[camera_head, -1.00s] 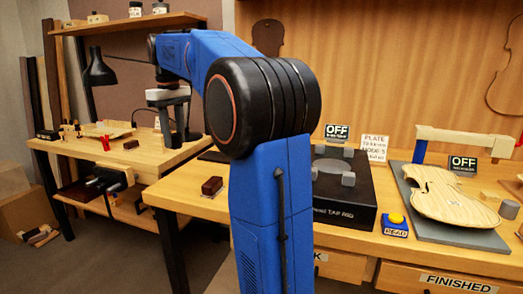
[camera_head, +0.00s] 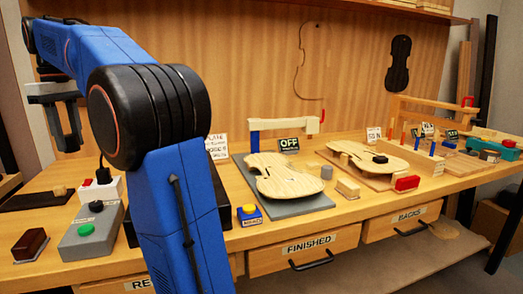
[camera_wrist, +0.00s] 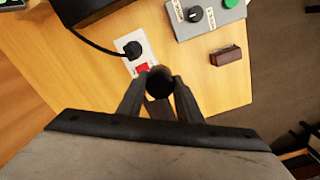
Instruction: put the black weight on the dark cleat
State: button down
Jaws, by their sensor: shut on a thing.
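My gripper (camera_head: 68,140) is at the upper left of the head view, raised above the bench. In the wrist view my gripper (camera_wrist: 159,82) is shut on a round black thing, which looks like the black weight (camera_wrist: 160,86); only its end shows between the fingertips. A small dark piece (camera_head: 380,158) lies on a pale violin plate (camera_head: 350,149) right of centre in the head view; it may be the dark cleat, but it is too small to be sure. My gripper is far to the left of it.
A dark brown block (camera_head: 30,245) and a grey box with a green button (camera_head: 90,236) stand at the front left. A white socket strip (camera_head: 100,189) has a plug and cable. Another violin plate (camera_head: 284,177) lies on a grey board. My arm hides part of the bench.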

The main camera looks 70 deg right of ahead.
aim_at(381, 158)
jog(key=z, duration=0.45)
jog(key=k+j+z, duration=0.1)
jog(key=z, duration=0.85)
jog(key=k+z, duration=0.15)
jog(key=z, duration=0.8)
